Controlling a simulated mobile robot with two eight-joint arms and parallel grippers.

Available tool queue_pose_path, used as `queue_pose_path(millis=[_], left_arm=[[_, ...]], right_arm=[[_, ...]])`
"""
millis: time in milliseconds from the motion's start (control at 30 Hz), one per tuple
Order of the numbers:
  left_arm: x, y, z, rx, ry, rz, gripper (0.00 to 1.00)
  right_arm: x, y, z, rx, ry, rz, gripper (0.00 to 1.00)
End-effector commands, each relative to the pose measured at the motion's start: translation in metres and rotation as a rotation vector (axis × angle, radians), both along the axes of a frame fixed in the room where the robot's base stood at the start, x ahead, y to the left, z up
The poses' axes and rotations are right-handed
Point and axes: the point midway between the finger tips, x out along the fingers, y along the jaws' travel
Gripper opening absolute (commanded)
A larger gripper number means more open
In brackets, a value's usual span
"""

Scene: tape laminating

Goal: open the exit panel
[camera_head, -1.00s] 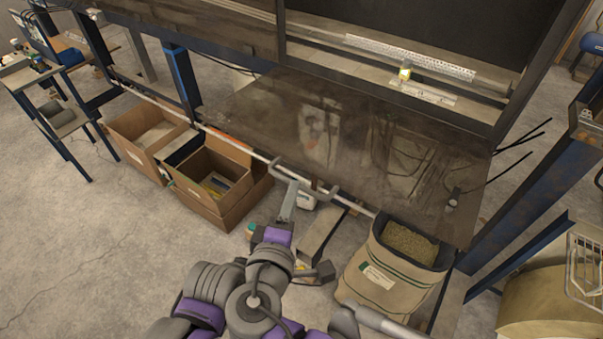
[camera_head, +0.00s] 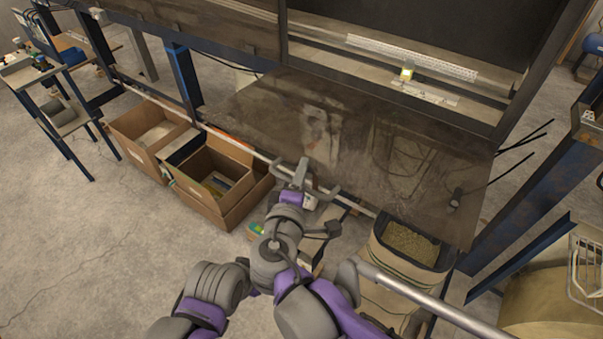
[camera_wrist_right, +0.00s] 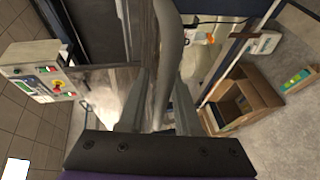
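The exit panel (camera_head: 350,140) is a large brownish, see-through, reflective sheet on the machine in the head view. Its lower edge carries a grey U-shaped handle (camera_head: 332,192). My right gripper (camera_head: 300,172) is at the middle of this handle and hides part of it. In the right wrist view, the handle (camera_wrist_right: 172,45) runs between the two fingers of my right gripper (camera_wrist_right: 161,85). The fingers are apart, one on each side of the bar, with a gap showing at the left finger. My left gripper is not in view.
Open cardboard boxes (camera_head: 212,182) stand on the floor left of the handle. A filled sack (camera_head: 408,242) stands below the panel's right end. A blue post (camera_head: 535,165) rises at right. The floor at lower left is clear. A control box (camera_wrist_right: 38,72) shows in the wrist view.

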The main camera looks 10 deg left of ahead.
Motion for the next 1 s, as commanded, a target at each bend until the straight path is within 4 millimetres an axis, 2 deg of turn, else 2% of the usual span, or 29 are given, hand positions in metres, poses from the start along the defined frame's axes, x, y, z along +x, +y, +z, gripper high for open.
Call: queue_pose_path(millis=[33, 100, 1000], left_arm=[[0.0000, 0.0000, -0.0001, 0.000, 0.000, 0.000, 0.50], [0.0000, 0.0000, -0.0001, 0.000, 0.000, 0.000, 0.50], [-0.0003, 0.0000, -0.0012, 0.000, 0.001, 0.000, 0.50]], right_arm=[[-0.0005, -0.0001, -0.0011, 0.002, 0.003, 0.000, 0.11], [-0.0007, -0.0001, -0.0014, 0.003, 0.003, 0.000, 0.00], [-0.0025, -0.0006, -0.0045, 0.007, 0.007, 0.000, 0.00]])
